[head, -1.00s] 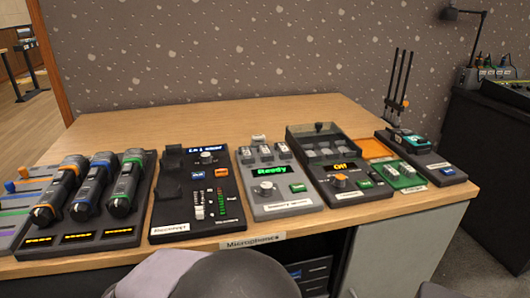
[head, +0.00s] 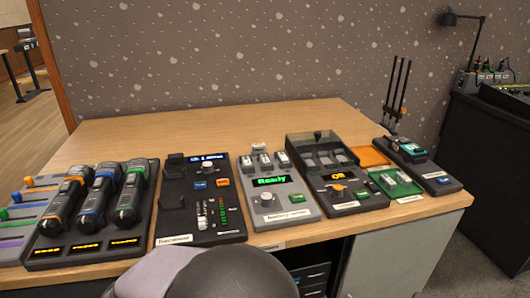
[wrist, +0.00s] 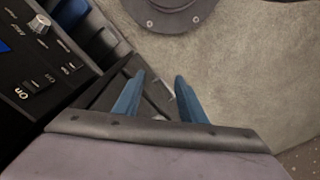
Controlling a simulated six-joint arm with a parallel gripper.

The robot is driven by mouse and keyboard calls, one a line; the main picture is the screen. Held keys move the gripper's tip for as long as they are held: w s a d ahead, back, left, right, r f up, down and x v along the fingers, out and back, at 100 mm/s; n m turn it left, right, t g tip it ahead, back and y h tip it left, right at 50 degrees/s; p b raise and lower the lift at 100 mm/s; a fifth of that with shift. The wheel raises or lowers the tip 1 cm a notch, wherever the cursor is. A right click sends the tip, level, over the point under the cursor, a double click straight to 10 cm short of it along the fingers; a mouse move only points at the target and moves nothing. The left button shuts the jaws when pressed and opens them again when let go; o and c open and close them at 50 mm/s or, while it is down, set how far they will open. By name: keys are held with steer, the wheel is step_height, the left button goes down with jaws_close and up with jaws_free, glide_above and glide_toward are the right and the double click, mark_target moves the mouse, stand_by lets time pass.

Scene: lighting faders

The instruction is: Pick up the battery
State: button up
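I cannot tell for certain which thing is the battery. Small pale blocks that could be batteries stand in the top of the grey unit with a green "Ready" display (head: 290,213). Similar blocks lie in a green tray (head: 411,190) to its right, and others sit in the dark lidded unit (head: 350,205). In the wrist view, my gripper (wrist: 159,77) has its two blue fingers apart with nothing between them. It is over the floor and dark equipment, away from these blocks. The head view shows only part of my arm at the bottom edge, not the fingers.
Three handheld microphones (head: 97,198) lie in a charging dock at the left. A dark receiver unit (head: 196,228) stands beside it. An orange tray (head: 371,157) and a dark unit with antennas (head: 437,182) are at the right. The back of the wooden table (head: 220,120) is clear.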

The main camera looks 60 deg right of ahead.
steer(key=w+d+r+m+t+p, duration=0.1)
steer(key=w+d+r+p, duration=0.15)
steer(key=r+p, duration=0.85)
steer(key=w+d+r+t+p, duration=0.1)
steer(key=w+r+p, duration=0.3)
steer(key=r+p, duration=0.7)
steer(key=w+d+r+m+p, duration=0.1)
steer(key=w+d+r+p, duration=0.15)
steer(key=r+p, duration=0.85)
steer(key=m+t+h+p, duration=0.1)
steer(key=m+h, duration=0.2)
steer(key=m, duration=0.4)
glide_toward(265, 158)
steer(key=shift+w+f, duration=0.25)
steer(key=shift+w, duration=0.15)
steer(key=shift+s+d, duration=0.1)
steer(key=shift+d, duration=0.1)
steer(key=shift+p+x, duration=0.95)
steer(key=shift+x, duration=2.7)
steer(key=shift+s+a+f, duration=0.1)
steer(key=shift+s+a, duration=0.05)
steer(key=shift+s, duration=0.05)
